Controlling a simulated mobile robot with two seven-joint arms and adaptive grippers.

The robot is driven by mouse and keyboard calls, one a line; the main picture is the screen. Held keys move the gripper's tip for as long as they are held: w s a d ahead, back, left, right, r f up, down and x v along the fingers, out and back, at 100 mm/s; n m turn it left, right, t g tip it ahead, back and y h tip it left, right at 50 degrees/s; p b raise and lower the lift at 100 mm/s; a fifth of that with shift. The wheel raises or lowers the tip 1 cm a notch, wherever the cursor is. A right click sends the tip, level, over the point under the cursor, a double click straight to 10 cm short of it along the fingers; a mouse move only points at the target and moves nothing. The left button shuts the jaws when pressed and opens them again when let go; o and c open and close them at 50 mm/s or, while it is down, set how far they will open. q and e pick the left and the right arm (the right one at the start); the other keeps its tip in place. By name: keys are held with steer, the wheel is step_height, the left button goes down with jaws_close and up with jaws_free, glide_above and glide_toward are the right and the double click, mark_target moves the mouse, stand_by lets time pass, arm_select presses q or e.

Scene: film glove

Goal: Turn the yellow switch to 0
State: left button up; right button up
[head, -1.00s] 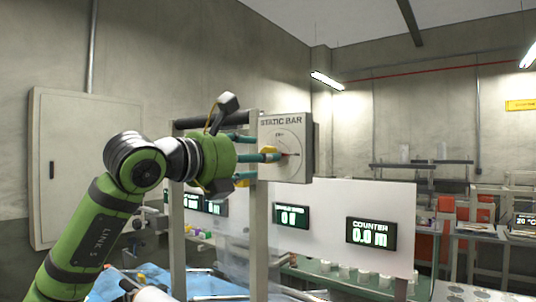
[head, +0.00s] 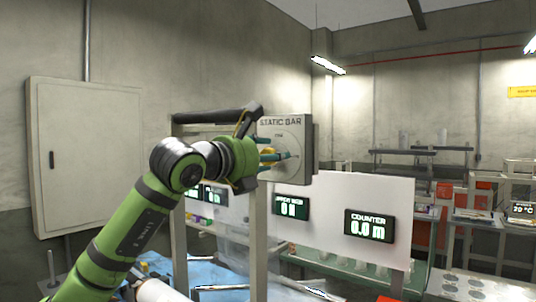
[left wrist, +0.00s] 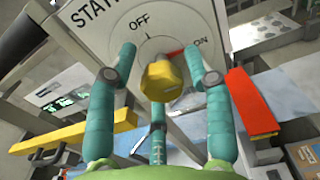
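The yellow switch (left wrist: 163,78) is a rounded knob on the face of the white STATIC BAR panel (head: 305,130). The left wrist view shows OFF at the top of its dial, ON at the right, and a red mark beside ON. My left gripper (left wrist: 160,54) has its teal fingers spread on both sides of the knob, with gaps visible between fingertips and knob. The head view shows the left gripper (head: 278,154) close in front of the panel, hiding much of the dial. My right gripper is not in view.
The panel is mounted on a grey frame (head: 259,225). Below and right of it stands a white board (head: 335,210) with a COUNTER display (head: 369,226) reading 0.0 m. A wall cabinet (head: 85,150) is at left. Benches with equipment fill the right side.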

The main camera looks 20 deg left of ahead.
arm_select(q)
steer(key=c, duration=0.6)
steer(key=shift+r, duration=0.1)
steer(key=n+b, duration=0.2)
steer(key=b, duration=0.1)
steer(key=shift+s+n, duration=0.1)
steer(key=shift+n, duration=0.3)
steer(key=n+b, duration=0.3)
steer(key=shift+a+n, duration=0.15)
steer(key=shift+n, duration=0.15)
steer(key=n+b, duration=0.4)
steer(key=n, duration=0.2)
steer(key=n+b, duration=0.2)
steer(key=n, duration=0.3)
steer(key=shift+n, duration=0.4)
